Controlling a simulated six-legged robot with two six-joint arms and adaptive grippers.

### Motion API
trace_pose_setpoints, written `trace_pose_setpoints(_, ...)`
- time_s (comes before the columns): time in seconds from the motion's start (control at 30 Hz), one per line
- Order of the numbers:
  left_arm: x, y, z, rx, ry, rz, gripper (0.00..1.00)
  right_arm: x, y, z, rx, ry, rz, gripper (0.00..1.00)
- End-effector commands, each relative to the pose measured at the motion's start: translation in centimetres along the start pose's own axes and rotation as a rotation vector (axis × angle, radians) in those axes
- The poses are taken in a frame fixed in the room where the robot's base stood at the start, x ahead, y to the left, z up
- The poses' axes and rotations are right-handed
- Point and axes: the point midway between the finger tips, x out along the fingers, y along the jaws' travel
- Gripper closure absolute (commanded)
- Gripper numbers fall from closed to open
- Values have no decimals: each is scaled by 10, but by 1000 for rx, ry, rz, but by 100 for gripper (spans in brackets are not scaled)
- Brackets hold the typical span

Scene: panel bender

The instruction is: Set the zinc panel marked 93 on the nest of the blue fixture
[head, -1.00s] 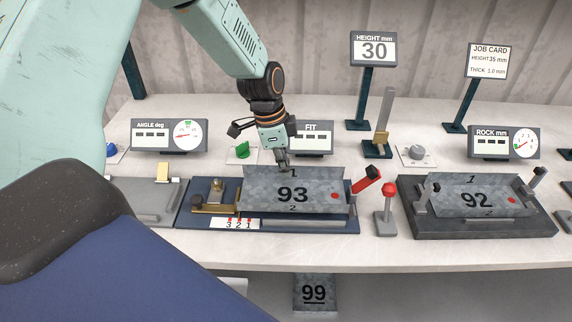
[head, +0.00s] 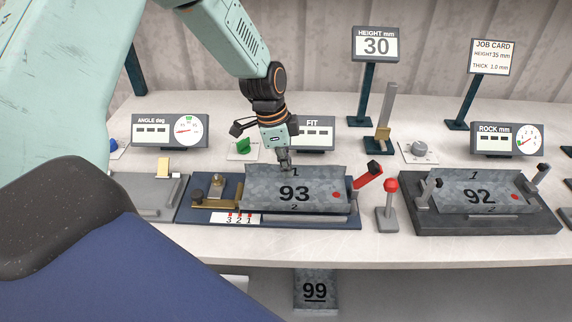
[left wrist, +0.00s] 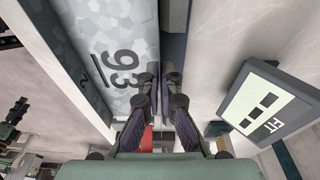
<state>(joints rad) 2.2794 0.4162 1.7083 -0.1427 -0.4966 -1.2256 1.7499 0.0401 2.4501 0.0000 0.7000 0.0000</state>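The grey zinc panel marked 93 (head: 312,196) is over the blue fixture (head: 290,222) in the head view, its number facing me. Whether it rests fully on the nest is hidden. My left gripper (head: 286,163) reaches down from behind to the panel's upper edge. In the left wrist view, its fingertips (left wrist: 161,75) are close together, one on each side of the edge of the panel (left wrist: 118,50). They look shut on that edge. My right gripper is in neither view.
The red lever (head: 367,178) and a red-knobbed post (head: 388,205) stand at the fixture's right. Brass parts (head: 216,190) stand at its left. Panel 92 (head: 478,197) lies on a dark fixture further right. The FIT display (head: 316,132) stands behind the gripper.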

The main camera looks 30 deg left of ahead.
Motion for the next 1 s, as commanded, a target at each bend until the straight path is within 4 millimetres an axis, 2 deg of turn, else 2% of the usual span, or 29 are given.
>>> trace_pose_setpoints(0.2,4,-1,1,0,1,-2,100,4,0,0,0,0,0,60)
trace_pose_setpoints(0.6,4,0,1,0,0,0,68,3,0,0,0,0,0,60)
trace_pose_setpoints(0.87,4,0,1,0,0,1,68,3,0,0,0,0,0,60)
trace_pose_setpoints(1.0,-7,0,0,0,2,-1,68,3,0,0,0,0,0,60)
